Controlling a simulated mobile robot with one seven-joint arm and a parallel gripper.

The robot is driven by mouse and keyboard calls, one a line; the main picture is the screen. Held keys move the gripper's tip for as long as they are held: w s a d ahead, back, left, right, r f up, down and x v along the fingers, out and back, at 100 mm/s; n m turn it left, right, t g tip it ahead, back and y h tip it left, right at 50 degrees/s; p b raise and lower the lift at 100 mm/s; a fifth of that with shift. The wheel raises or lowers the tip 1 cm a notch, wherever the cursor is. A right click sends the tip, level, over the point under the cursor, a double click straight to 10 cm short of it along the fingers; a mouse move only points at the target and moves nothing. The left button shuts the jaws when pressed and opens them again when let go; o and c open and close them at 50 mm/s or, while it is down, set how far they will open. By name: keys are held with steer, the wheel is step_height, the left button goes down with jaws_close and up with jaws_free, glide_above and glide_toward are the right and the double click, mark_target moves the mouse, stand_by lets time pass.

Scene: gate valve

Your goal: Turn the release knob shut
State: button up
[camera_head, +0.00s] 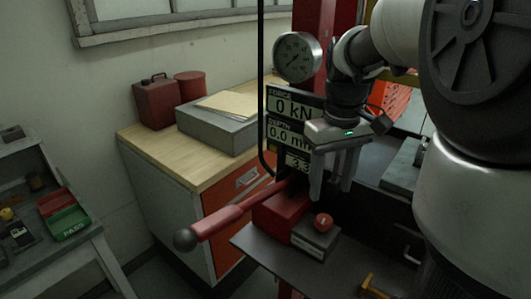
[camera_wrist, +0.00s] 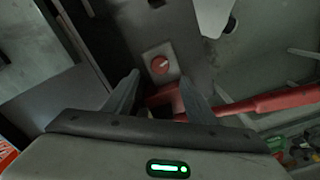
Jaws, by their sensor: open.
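The release knob (camera_head: 322,222) is a small round red knob on a grey block, beside the red base of the lever. In the wrist view the knob (camera_wrist: 159,65) has a pale line across its face and sits on a light plate. My gripper (camera_head: 330,190) points down above the knob, apart from it, with its two fingers spread and nothing between them. In the wrist view the knob shows just beyond the gap between the fingertips (camera_wrist: 159,78). A red lever (camera_head: 230,210) with a dark ball end sticks out to the left.
A round gauge (camera_head: 297,57) and displays reading 0 kN and 0.0 (camera_head: 292,118) stand behind my gripper. A dark plate (camera_head: 290,262) lies below the knob. A wooden-topped cabinet (camera_head: 190,160) with a grey box and red cans stands left; a bench (camera_head: 75,245) with trays is farther left.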

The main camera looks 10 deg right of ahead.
mark_target(324, 218)
step_height(324, 218, down, 10)
steer(key=shift+r+b, duration=0.2)
steer(key=shift+b, duration=0.25)
steer(key=shift+c, duration=0.4)
steer(key=c, duration=1)
steer(key=shift+o, duration=0.2)
steer(key=shift+w+m+p, duration=0.1)
steer(key=shift+m+p, duration=0.4)
steer(key=shift+m, duration=1)
steer(key=o, duration=1)
steer(key=shift+o, duration=0.2)
steer(key=shift+r, duration=0.1)
step_height(324, 218, up, 12)
steer(key=p, duration=0.1)
